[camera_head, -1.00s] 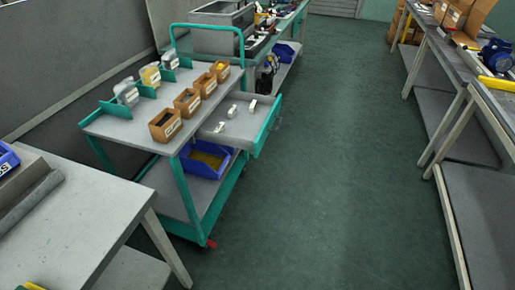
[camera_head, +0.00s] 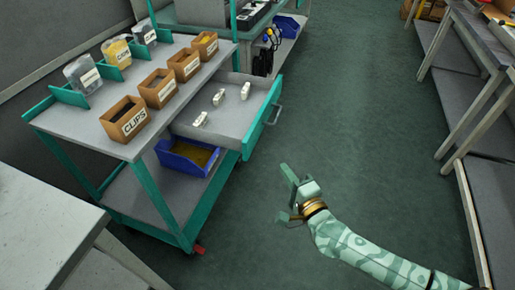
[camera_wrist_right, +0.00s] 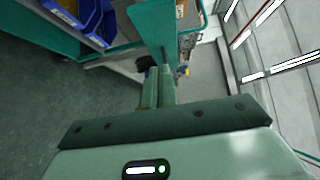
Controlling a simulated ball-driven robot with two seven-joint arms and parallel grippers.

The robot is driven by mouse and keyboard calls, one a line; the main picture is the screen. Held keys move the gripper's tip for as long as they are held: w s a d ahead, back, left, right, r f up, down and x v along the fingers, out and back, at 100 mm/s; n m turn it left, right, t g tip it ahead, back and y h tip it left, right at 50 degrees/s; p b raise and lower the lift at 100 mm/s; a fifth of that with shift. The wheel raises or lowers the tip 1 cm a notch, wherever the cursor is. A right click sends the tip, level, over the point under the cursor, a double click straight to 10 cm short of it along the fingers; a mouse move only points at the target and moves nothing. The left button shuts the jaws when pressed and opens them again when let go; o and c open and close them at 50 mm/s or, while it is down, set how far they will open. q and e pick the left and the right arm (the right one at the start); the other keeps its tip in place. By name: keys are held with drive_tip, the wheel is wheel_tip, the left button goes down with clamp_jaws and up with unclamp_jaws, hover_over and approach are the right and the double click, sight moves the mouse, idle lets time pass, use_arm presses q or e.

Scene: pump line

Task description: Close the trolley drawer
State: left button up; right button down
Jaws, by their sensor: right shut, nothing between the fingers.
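The trolley (camera_head: 60,115) stands left of centre in the head view, with a grey top and teal frame. Its drawer (camera_head: 232,103) is open, pulled out to the right, with a teal front (camera_head: 262,120) and a handle (camera_head: 276,115). Several small white parts (camera_head: 219,97) lie in it. My right gripper (camera_head: 287,172) is shut and empty, in front of and below the drawer front, apart from it. In the right wrist view its fingers (camera_wrist_right: 158,85) are together, with a teal panel (camera_wrist_right: 155,22) beyond, probably the drawer front. My left gripper is not in view.
Labelled brown boxes (camera_head: 124,119) and clear containers (camera_head: 83,74) stand on the trolley top. A blue bin (camera_head: 187,157) sits below the drawer. A grey table (camera_head: 45,225) is at lower left, and benches (camera_head: 480,75) line the right. The green floor (camera_head: 350,130) between is clear.

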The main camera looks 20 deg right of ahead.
drive_tip(key=b, duration=0.2)
approach(253, 141)
drive_tip(key=w+d, duration=0.3)
drive_tip(key=w, duration=0.1)
drive_tip(key=a, duration=0.1)
drive_tip(key=w+a, duration=0.2)
drive_tip(key=a, duration=0.1)
drive_tip(key=shift+f+b, duration=0.25)
drive_tip(key=shift+b, duration=0.05)
